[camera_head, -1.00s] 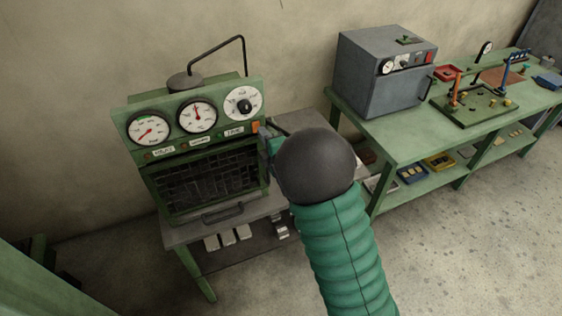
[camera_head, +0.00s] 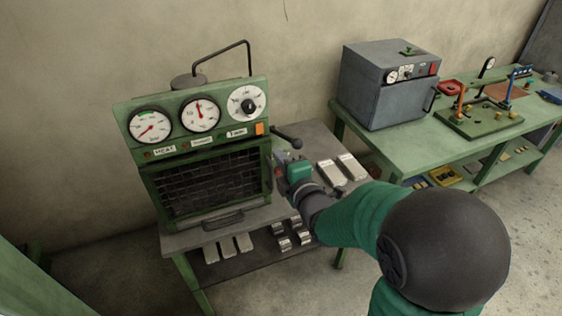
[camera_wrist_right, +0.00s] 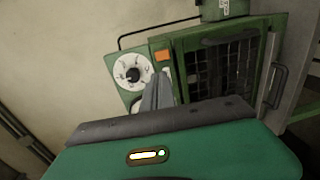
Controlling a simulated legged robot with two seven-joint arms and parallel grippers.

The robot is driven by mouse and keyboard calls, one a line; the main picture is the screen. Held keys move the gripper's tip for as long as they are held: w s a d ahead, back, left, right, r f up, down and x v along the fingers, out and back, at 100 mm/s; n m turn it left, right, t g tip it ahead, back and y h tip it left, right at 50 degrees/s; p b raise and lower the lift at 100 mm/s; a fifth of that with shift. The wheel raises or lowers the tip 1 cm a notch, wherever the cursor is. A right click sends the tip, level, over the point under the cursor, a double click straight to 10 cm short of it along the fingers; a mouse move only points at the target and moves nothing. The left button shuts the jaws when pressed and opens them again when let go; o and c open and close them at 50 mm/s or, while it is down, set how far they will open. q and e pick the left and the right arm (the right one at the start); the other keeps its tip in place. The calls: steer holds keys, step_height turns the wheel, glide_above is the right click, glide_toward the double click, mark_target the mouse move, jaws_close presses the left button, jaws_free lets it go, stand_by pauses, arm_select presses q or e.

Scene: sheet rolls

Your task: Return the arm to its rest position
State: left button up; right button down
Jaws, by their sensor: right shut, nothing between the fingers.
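My right arm (camera_head: 355,222) comes in from the lower right, with its dark round joint (camera_head: 445,250) at the bottom right. My right gripper (camera_head: 281,163) is just right of the front of the green gauge machine (camera_head: 190,95), below its orange patch. Its fingers also show in the right wrist view (camera_wrist_right: 158,93), shut together and empty, pointing towards the machine's dial and orange patch. Whether the fingertips touch the machine I cannot tell. My left gripper is not in view.
Two silver blocks (camera_head: 340,168) lie on the machine's table, right of the gripper. More metal pieces sit on the shelf below. A black-knobbed lever (camera_head: 288,138) sticks out near the gripper. A grey box oven (camera_head: 390,85) stands on the green bench behind.

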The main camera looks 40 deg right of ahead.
steer(key=s+a+f+m+g+y, duration=0.1)
steer(key=s+a+f+m+g, duration=0.1)
steer(key=a+f+m+g, duration=0.3)
steer(key=s+f+m+g+y, duration=0.1)
steer(key=f+m, duration=0.1)
steer(key=f, duration=0.4)
steer(key=s+a+f+m+g+y, duration=0.1)
steer(key=s+a+f+m+g, duration=0.2)
steer(key=s, duration=0.4)
steer(key=s+a+f+m+g, duration=0.4)
steer(key=s+a+f+m, duration=0.1)
steer(key=s+a, duration=0.1)
steer(key=shift+s+a+f+g+y, duration=0.3)
steer(key=shift+s+f+y, duration=0.05)
steer(key=shift+y, duration=0.05)
steer(key=shift+w+d, duration=0.1)
steer(key=shift+d, duration=0.05)
